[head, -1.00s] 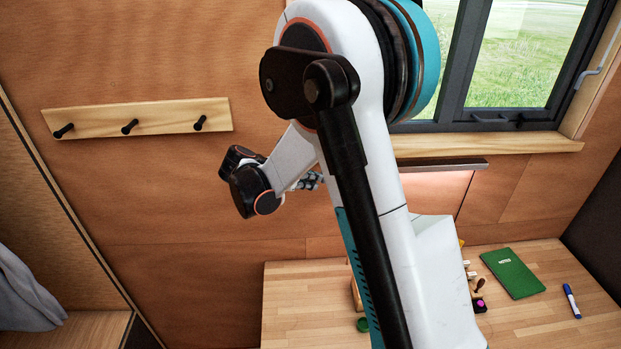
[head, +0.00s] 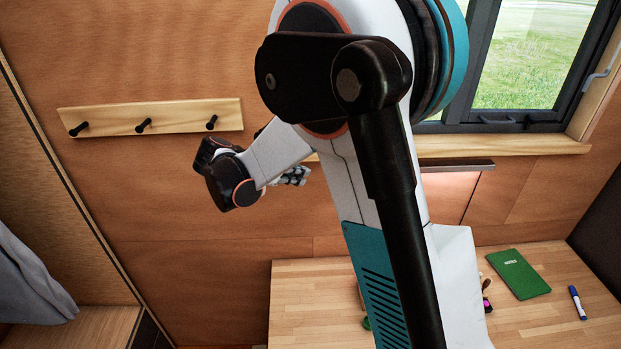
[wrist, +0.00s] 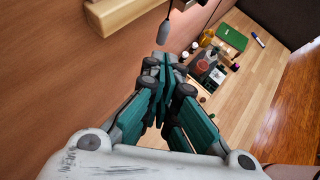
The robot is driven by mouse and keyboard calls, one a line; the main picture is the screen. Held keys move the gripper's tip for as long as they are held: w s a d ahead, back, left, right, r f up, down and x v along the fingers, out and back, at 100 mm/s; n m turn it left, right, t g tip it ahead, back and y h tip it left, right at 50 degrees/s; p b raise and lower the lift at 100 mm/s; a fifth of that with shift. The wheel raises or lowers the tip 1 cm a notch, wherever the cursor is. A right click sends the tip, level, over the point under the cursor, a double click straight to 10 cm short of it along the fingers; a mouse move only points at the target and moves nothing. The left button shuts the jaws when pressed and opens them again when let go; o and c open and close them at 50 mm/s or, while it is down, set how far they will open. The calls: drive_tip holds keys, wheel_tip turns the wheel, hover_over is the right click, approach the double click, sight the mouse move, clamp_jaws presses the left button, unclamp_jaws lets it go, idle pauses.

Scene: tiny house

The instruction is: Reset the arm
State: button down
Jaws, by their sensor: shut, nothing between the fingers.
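My gripper (wrist: 162,78) shows in the wrist view with its teal-padded fingers together and nothing between them. It is in the air, apart from the wooden desk below. In the head view my gripper (head: 292,176) is a small part beside the folded wrist, in front of the wood wall, left of my upper arm. My arm hides much of the middle of the head view, including part of the desk.
The wooden desk (head: 300,300) bears a green notebook (head: 519,274), a blue marker (head: 577,302) and several small items, clearer in the wrist view. A hook rail (head: 150,117) is on the wall at left. A window (head: 520,60) with a wooden sill is at right.

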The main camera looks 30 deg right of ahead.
drive_tip(key=v, duration=0.5)
drive_tip(key=s+a+f+m+t+y+b, duration=0.1)
drive_tip(key=s+f+m+y+b, duration=0.2)
drive_tip(key=s, duration=0.5)
drive_tip(key=s+a+f+m+t+y+b, duration=0.2)
drive_tip(key=s+f+m+y+b, duration=0.2)
drive_tip(key=s+m, duration=0.5)
drive_tip(key=s+a+f+m+t+y+b, duration=0.1)
drive_tip(key=s+f+m+t+y+b, duration=0.1)
drive_tip(key=s+f+m+y+b, duration=0.2)
drive_tip(key=s+f+m+b, duration=0.2)
drive_tip(key=s+m+b, duration=0.2)
drive_tip(key=s, duration=0.1)
drive_tip(key=shift+a+f, duration=0.25)
drive_tip(key=shift+a, duration=0.05)
